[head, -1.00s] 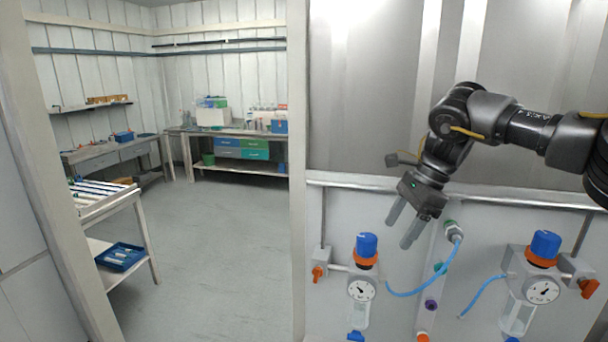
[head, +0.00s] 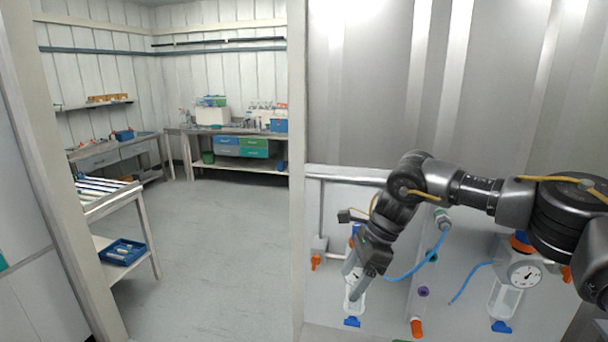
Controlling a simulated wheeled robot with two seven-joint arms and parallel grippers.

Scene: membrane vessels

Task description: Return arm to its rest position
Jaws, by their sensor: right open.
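My right arm comes in from the right, in front of the wall panel. My right gripper (head: 354,283) is open with nothing seen between its fingers. It points down and overlaps the left filter vessel (head: 354,305) in the picture; I cannot tell if it touches it. The vessel's blue cap and gauge are largely hidden behind the gripper. The right filter vessel (head: 505,298) has a round gauge (head: 525,275), and my arm hides most of its top. A blue hose (head: 408,271) ends at the upper port (head: 442,217) of the middle strip. My left gripper is not in view.
A metal rail (head: 345,174) runs along the panel top. An orange valve handle (head: 316,262) sits left of the left vessel. The middle strip carries a purple port (head: 423,291) and an orange port (head: 417,327). Left of the door post (head: 296,200) the floor is open, with a cart (head: 110,203) and benches.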

